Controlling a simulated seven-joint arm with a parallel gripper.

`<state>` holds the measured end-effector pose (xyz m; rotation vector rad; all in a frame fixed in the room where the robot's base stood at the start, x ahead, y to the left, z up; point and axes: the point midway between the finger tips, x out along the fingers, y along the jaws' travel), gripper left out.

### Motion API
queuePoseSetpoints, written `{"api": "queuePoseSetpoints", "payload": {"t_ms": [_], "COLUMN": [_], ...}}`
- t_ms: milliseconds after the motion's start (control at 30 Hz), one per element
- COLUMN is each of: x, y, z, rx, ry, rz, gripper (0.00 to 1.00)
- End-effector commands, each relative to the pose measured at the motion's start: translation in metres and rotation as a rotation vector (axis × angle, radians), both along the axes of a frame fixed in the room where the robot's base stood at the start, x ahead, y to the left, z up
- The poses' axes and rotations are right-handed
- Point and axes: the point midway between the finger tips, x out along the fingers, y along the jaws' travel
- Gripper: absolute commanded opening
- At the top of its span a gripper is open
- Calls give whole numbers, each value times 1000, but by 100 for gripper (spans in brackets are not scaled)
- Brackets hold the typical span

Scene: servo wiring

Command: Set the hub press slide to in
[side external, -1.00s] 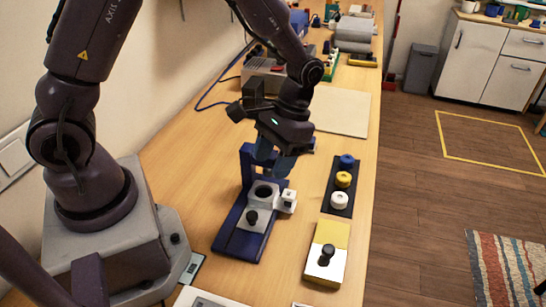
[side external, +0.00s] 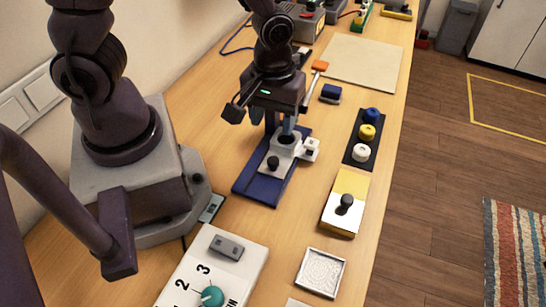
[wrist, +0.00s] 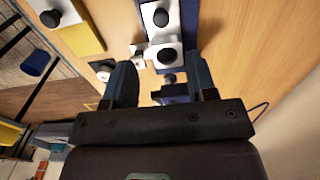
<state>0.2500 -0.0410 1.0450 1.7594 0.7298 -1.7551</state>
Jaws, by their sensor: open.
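The hub press has a blue base (side external: 250,190) on the bench. It carries a grey slide (side external: 288,147) with a black knob (side external: 273,163) at its near end. A small white block (side external: 309,149) sits at the slide's right side. My gripper (side external: 272,121) is over the far end of the press and hides part of its upright. In the wrist view, its blue fingers stand apart with nothing held between them, and the knob (wrist: 160,18) and slide lie beyond the fingertips. How far the slide is pushed cannot be read clearly.
Right of the press are a black tray (side external: 350,155) with blue, yellow and white hubs, and a yellow-and-white block (side external: 341,218) with a black knob. A dial box (side external: 243,246) and a clear square dish (side external: 320,272) are nearer.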

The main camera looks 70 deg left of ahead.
Motion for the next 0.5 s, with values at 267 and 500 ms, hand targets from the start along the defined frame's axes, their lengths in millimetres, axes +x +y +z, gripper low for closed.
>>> {"api": "queuePoseSetpoints", "payload": {"t_ms": [267,500], "x": [-2,-1], "y": [1,1], "z": [-48,-86], "rx": [3,1], "ry": [10,8], "rz": [-1,-2], "gripper": [52,52]}}
